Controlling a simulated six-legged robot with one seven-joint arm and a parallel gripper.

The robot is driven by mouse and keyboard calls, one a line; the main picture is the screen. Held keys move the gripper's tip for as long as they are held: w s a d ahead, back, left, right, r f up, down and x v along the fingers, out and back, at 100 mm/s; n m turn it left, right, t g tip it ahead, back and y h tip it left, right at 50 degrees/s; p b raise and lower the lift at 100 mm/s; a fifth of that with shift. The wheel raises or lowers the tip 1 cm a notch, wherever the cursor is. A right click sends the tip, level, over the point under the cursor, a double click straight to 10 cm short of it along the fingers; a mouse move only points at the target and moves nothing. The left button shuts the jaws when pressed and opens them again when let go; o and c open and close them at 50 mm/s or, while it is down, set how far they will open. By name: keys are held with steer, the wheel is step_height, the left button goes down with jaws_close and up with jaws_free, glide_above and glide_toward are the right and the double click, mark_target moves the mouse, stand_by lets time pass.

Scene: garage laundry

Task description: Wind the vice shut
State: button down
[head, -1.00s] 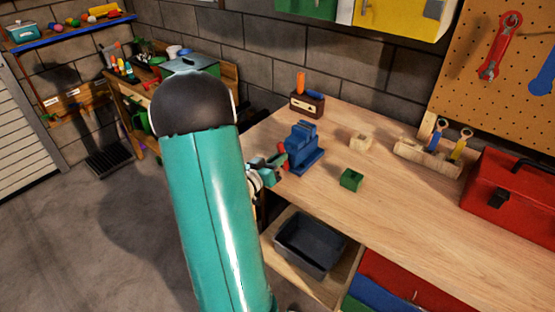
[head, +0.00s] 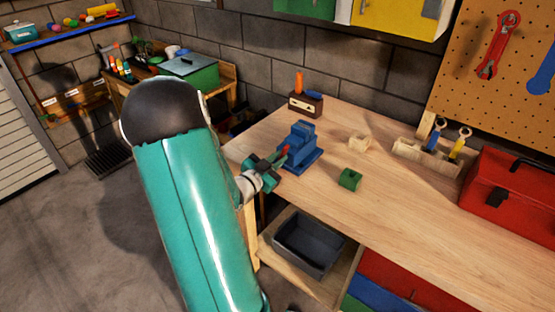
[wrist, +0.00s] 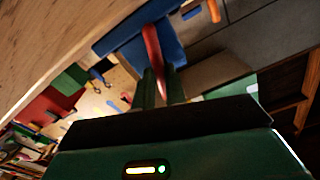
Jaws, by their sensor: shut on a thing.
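The blue vice (head: 301,148) stands on the workbench near its left edge, and it shows at the top of the wrist view (wrist: 158,52). Its red handle (head: 284,151) points out toward my gripper (head: 272,163). In the wrist view the red handle (wrist: 151,47) runs down between my two green fingers (wrist: 160,88), which are shut on it. My arm hides part of the bench's left edge. The gap between the vice jaws is too small to judge.
A green block (head: 350,179) and a pale wooden block (head: 360,142) lie right of the vice. A dark box with an orange-handled tool (head: 305,104) stands behind it. A red toolbox (head: 510,190) is at the right. A grey bin (head: 308,246) sits below the bench top.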

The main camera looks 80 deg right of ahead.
steer(key=shift+w+a+f, duration=0.1)
stand_by(0.3)
steer(key=c, duration=1.4)
jaws_free()
steer(key=shift+c, duration=0.2)
steer(key=v, duration=1.3)
steer(key=shift+w+a, duration=0.15)
steer(key=shift+a, duration=0.15)
